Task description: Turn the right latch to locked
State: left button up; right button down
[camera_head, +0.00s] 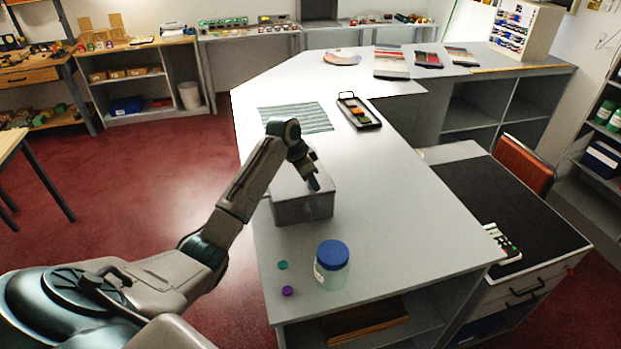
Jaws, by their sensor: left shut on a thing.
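A grey box (303,208) sits on the white counter, left of its middle. My left arm comes in from the left and reaches over the box. My left gripper (314,184) points down at the box's right part, near its front top edge. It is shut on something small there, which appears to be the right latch. The fingers hide the latch, so its angle cannot be told. My right gripper is not in view.
A jar with a blue lid (332,265) stands in front of the box, near a teal disc (282,265) and a purple disc (287,291). Behind lie a striped cloth (296,117) and a black tray (359,112). The counter right of the box is clear.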

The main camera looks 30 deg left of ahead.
pick_arm(q)
jog(key=n, duration=0.2)
jog(key=shift+d+n+t+y, duration=0.1)
jog(key=shift+n+t+y, duration=0.2)
jog(key=shift+n+y, duration=0.1)
jog(key=n+y, duration=0.2)
jog(key=n, duration=0.3)
jog(key=shift+d, duration=0.15)
jog(key=n+y, duration=0.1)
jog(key=n, duration=0.3)
jog(key=shift+d+n+y, duration=0.1)
jog(key=shift+n+y, duration=0.3)
jog(key=shift+w+n+g+y, duration=0.1)
jog(key=shift+n+g+y, duration=0.45)
jog(key=shift+n, duration=1.05)
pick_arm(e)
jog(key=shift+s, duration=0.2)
pick_arm(q)
jog(key=shift+n+g, duration=0.25)
jog(key=shift+n, duration=0.05)
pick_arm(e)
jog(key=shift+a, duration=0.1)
pick_arm(q)
jog(key=o, duration=1)
jog(key=shift+r, duration=0.1)
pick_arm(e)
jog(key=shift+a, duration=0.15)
